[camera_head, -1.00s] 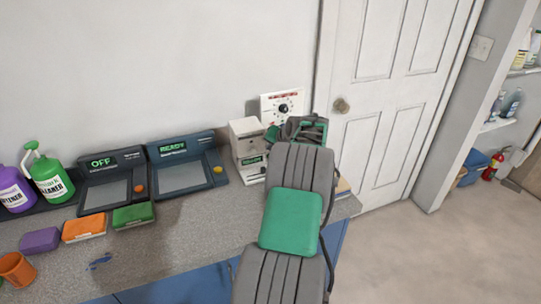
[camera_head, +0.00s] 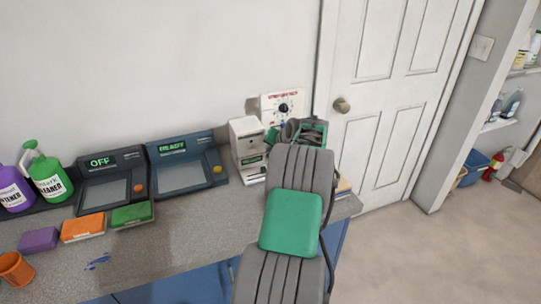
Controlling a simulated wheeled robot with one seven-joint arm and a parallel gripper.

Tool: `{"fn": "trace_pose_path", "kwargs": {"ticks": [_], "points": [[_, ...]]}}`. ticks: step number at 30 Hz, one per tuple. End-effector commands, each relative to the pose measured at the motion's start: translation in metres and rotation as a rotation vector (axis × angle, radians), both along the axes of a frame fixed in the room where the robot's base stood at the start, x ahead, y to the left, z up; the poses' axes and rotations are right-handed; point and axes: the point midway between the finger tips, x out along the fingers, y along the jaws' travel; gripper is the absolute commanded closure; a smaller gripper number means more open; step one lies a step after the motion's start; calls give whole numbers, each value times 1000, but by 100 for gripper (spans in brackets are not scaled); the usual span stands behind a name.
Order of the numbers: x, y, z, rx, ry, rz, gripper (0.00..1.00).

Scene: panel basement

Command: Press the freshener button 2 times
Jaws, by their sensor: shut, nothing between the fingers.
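A white upright box with a small green display (camera_head: 248,150), likely the freshener, stands on the counter against the wall. I cannot make out its button; its right side is partly covered by my arm. My gripper (camera_head: 272,136) is at the upper right edge of this box, shut and empty. Most of it is hidden behind my grey and green arm, and I cannot tell whether it touches the box.
Two dark consoles, one reading OFF (camera_head: 112,178) and one with unclear text (camera_head: 187,165), stand left of the box. A white dial panel (camera_head: 283,104) is on the wall behind. Sponges (camera_head: 83,227), bottles (camera_head: 48,178) and an orange cup (camera_head: 15,269) are farther left.

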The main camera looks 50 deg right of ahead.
Motion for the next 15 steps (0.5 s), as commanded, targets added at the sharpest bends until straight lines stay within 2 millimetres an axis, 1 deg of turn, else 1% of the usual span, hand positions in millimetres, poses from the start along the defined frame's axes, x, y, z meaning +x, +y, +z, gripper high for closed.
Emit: {"fn": "trace_pose_path", "kwargs": {"ticks": [15], "points": [[0,0,-8,1,0,1,100]]}}
